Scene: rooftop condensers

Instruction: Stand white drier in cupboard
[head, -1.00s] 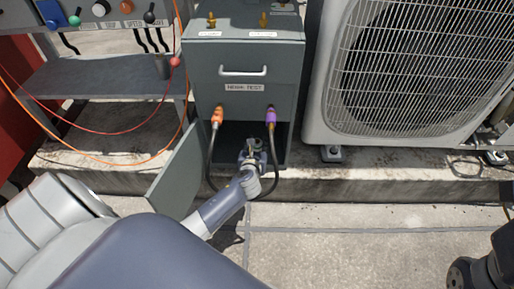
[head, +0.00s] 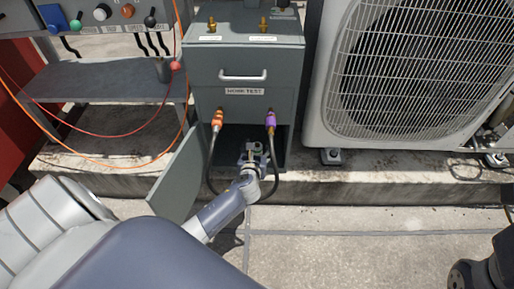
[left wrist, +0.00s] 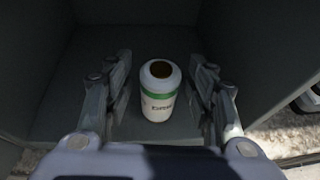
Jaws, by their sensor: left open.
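The white drier (left wrist: 159,94) is a small white can with a green band, dark lettering and a brown top. In the left wrist view it stands upright on the floor of the grey cupboard (left wrist: 95,120). My left gripper (left wrist: 159,100) is open, with one finger on each side of the drier and a gap on both sides. In the head view the cupboard (head: 246,68) has its door (head: 176,175) swung open to the left. My left gripper (head: 252,153) reaches into its lower opening and mostly hides the drier there.
Two hoses with an orange fitting (head: 217,119) and a purple fitting (head: 270,121) hang in front of the opening, on either side of my left gripper. A large condenser unit (head: 410,80) stands to the right. A grey shelf (head: 105,80) is at left.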

